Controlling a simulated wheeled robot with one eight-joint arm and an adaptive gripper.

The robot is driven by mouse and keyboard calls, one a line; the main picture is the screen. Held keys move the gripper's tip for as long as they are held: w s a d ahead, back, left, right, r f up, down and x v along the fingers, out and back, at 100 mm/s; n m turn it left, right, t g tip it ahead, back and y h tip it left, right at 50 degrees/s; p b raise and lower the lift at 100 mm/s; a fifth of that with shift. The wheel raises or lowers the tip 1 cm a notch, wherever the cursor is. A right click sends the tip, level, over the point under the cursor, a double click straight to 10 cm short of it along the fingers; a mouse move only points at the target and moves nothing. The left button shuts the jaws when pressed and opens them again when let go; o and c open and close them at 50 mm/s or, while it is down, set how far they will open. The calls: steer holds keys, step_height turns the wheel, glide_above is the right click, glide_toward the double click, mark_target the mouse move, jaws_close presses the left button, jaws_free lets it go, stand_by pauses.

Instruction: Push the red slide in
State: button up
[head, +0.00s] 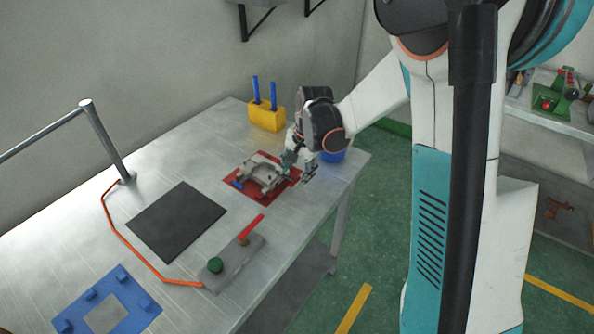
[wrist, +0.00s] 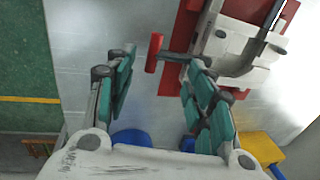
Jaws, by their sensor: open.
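The red slide (wrist: 154,53) shows in the wrist view as a T-shaped handle, its bar standing out to the left of the pale grey mould (wrist: 238,45). Its short stem runs right towards the mould. My gripper (wrist: 161,60) is open, its green-padded fingers on either side of the handle; I cannot tell whether they touch it. In the head view the mould (head: 262,172) sits on a red plate (head: 260,199), and my gripper (head: 298,168) is at its right side, hiding the red slide there. A blue handle (head: 237,184) sticks out at the mould's left.
A yellow block with blue pins (head: 266,117) stands behind the mould. A blue container (head: 333,156) is behind my gripper near the table's right edge. A fixture with a red lever (head: 251,228) and green knob is in front. A black mat (head: 177,222) lies left.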

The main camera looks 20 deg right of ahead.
mark_target(300, 178)
steer(key=shift+s, duration=0.1)
jaws_close()
steer(key=shift+w+a, duration=0.35)
steer(key=shift+w, duration=0.1)
steer(key=c, duration=0.9)
jaws_free()
steer(key=shift+w, duration=0.15)
steer(key=shift+c, duration=0.2)
steer(key=o, duration=0.9)
steer(key=shift+a, duration=0.1)
steer(key=shift+o, duration=0.2)
step_height(300, 178, up, 12)
steer(key=s+d, duration=0.1)
steer(key=shift+s+d+f, duration=0.15)
steer(key=shift+s+d, duration=0.05)
steer(key=shift+s, duration=0.2)
